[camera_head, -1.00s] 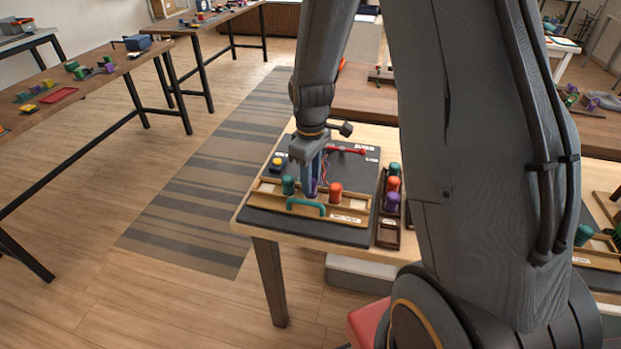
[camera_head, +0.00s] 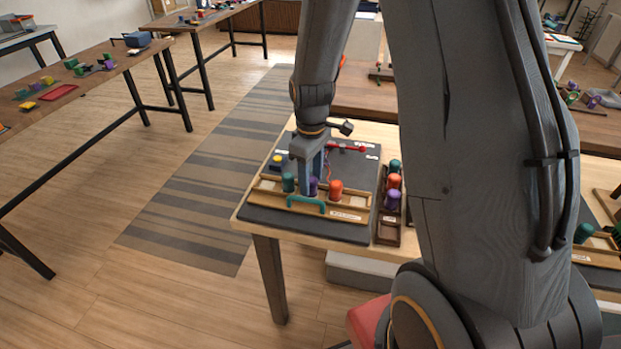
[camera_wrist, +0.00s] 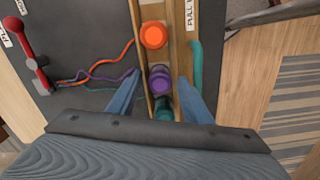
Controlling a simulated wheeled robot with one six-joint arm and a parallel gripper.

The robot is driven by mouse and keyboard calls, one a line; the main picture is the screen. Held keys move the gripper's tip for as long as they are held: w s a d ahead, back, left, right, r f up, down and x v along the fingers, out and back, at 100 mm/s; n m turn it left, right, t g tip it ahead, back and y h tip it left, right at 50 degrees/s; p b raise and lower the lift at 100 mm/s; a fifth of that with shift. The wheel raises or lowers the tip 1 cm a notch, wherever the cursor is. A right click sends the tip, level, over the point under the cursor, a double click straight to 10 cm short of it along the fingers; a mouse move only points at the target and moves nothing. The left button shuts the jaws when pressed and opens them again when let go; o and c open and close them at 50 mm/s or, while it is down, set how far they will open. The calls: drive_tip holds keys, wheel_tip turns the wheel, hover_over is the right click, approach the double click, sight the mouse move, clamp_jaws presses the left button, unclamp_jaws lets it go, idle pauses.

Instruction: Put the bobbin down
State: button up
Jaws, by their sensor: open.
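A purple bobbin (camera_wrist: 160,80) stands in the wooden rack (camera_wrist: 181,22), between an orange bobbin (camera_wrist: 153,36) and a teal bobbin (camera_wrist: 163,110). In the head view the purple bobbin (camera_head: 314,186) shows just beside the fingers, with the teal bobbin (camera_head: 289,182) to its left and the orange bobbin (camera_head: 336,189) to its right. My gripper (camera_wrist: 158,92) is open, with its blue fingers on both sides of the rack around the purple bobbin. The fingers also show in the head view (camera_head: 311,184). Whether either fingertip touches the bobbin is unclear.
A teal handle (camera_head: 306,204) sits at the rack's front. A red lever (camera_head: 350,148) and coloured cords (camera_wrist: 100,72) lie behind the rack. A dark tray (camera_head: 388,232) with several bobbins stands to the right. The black board's front strip (camera_head: 290,221) is clear.

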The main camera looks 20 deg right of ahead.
sight(311, 179)
wheel_tip(311, 179, up, 12)
drive_tip(key=b, duration=0.3)
drive_tip(key=s+a+f+m, duration=0.1)
drive_tip(key=s+f+m, duration=0.1)
drive_tip(key=s+m, duration=0.2)
drive_tip(key=s+a+f+m+t, duration=0.1)
drive_tip(key=s+m, duration=0.3)
drive_tip(key=s, duration=0.7)
drive_tip(key=shift+a+f, duration=0.15)
drive_tip(key=shift+f, duration=0.7)
